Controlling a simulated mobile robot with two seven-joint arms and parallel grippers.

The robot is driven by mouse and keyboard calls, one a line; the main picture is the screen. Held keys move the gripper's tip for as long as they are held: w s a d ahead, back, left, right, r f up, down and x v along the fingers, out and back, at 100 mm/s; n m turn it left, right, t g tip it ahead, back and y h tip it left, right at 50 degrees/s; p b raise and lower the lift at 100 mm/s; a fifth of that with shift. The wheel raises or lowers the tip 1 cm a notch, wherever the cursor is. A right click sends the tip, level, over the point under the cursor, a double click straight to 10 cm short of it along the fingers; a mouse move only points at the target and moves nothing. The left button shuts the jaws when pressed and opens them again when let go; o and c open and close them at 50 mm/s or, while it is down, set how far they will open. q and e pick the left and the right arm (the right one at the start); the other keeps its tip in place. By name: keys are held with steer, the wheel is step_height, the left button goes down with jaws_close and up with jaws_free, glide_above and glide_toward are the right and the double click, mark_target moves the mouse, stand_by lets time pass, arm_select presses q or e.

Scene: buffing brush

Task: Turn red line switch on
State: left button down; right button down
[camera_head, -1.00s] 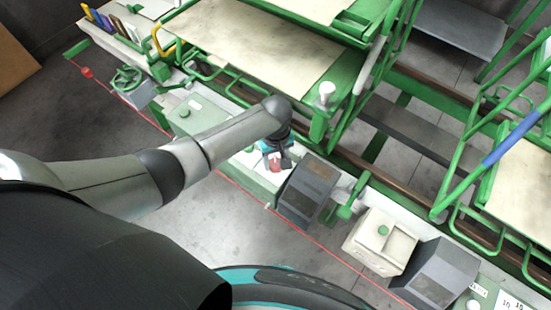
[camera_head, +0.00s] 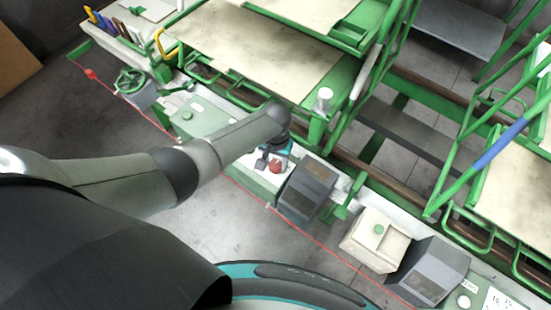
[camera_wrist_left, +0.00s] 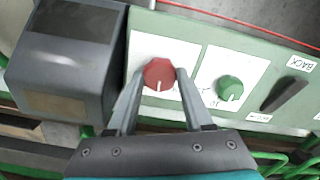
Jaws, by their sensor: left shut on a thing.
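The red switch is a red knob (camera_wrist_left: 158,74) on a white plate of a green control panel (camera_wrist_left: 205,30) in the left wrist view. It also shows in the head view as a small red knob (camera_head: 276,166). My left gripper (camera_wrist_left: 159,77) has its two fingers on either side of the red knob, shut on it. In the head view my left gripper (camera_head: 268,160) is at the panel, beside the knob. The plate's markings near the knob are partly hidden by the fingers. My right gripper is not in view.
A green knob (camera_wrist_left: 229,88) and a black lever switch (camera_wrist_left: 284,94) sit on the same panel. A dark grey box (camera_head: 306,188) stands right beside the panel in the head view. A red line (camera_head: 240,187) runs along the panel's front. Green-framed shelves (camera_head: 250,50) rise behind.

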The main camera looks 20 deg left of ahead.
mark_target(275, 164)
arm_select(q)
steer(key=m, duration=0.4)
steer(key=shift+m+p, duration=0.3)
steer(key=shift+p, duration=0.05)
steer(key=shift+m, duration=2.6)
steer(key=shift+s, duration=0.1)
steer(key=shift+c, duration=1.5)
jaws_free()
step_height(275, 164, up, 15)
steer(key=p, duration=0.5)
